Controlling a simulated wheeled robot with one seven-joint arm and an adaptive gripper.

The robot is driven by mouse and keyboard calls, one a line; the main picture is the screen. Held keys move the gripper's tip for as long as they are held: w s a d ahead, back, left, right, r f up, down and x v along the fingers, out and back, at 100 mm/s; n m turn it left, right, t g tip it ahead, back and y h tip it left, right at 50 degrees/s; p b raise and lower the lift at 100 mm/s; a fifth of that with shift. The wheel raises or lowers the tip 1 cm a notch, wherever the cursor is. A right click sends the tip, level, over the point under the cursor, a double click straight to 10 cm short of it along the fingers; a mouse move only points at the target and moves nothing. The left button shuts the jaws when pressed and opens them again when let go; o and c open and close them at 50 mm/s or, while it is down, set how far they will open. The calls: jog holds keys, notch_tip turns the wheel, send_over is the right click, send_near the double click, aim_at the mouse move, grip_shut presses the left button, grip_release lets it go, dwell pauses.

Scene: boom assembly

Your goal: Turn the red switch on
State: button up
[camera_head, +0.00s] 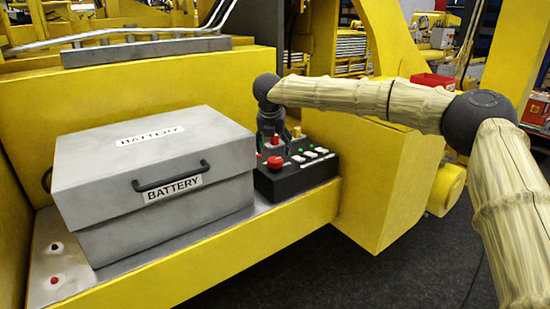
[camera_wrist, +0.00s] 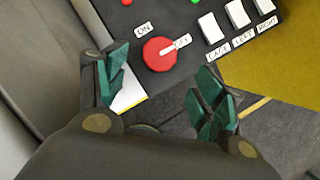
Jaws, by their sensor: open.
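The red switch (camera_head: 275,162) is a round knob on the near left part of the black control box (camera_head: 295,182). In the wrist view the red switch (camera_wrist: 158,55) has a white pointer mark aimed at the upper right, at a label partly covered by it that seems to read OFF. The ON label (camera_wrist: 143,29) sits at its upper left. My gripper (camera_head: 270,128) hangs over the box. In the wrist view my gripper (camera_wrist: 160,88) is open and empty, its green-padded fingers apart, with the knob ahead of and between them. I see no contact with the knob.
The grey battery box (camera_head: 150,165) with a black handle stands close to the left of the control box. White switches (camera_wrist: 208,28) sit right of the knob. A yellow machine wall (camera_head: 190,80) rises behind. The yellow ledge (camera_head: 260,235) has little free room.

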aim_at(275, 160)
jog(key=p+x, duration=0.2)
jog(key=x, duration=0.5)
jog(key=shift+f, duration=0.1)
jog(key=shift+c, duration=0.4)
jog(key=c, duration=0.9)
